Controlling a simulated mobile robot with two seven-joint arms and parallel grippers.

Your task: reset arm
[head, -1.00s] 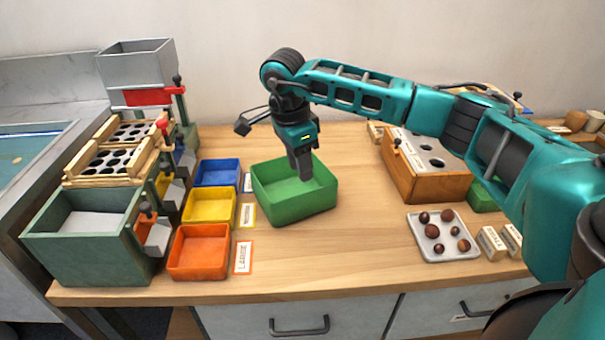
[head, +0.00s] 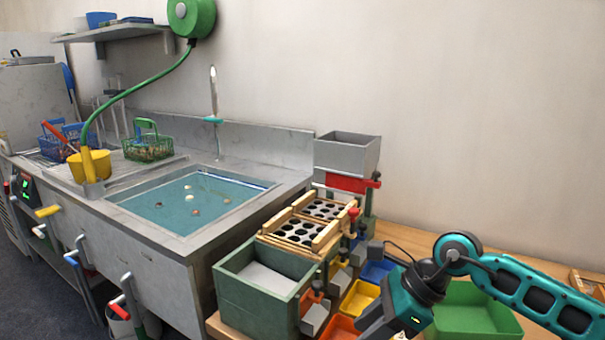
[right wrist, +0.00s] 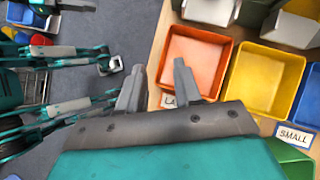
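My right arm comes in from the lower right in the head view, with its gripper (head: 376,322) low over the front of the table by the sorting bins. In the right wrist view the right gripper (right wrist: 158,84) has its two fingers apart with nothing between them, beside the orange bin (right wrist: 195,62). The left gripper is not in the head view. Teal and grey arm parts show at the left of the right wrist view, but I cannot make out the left fingers there.
The yellow bin (right wrist: 260,82), blue bin (head: 377,271) and large green bin (head: 470,318) are close to the right arm. The green hopper box (head: 240,300) and sorter trays (head: 298,232) stand left of it. A sink (head: 190,202) holds water and several small objects.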

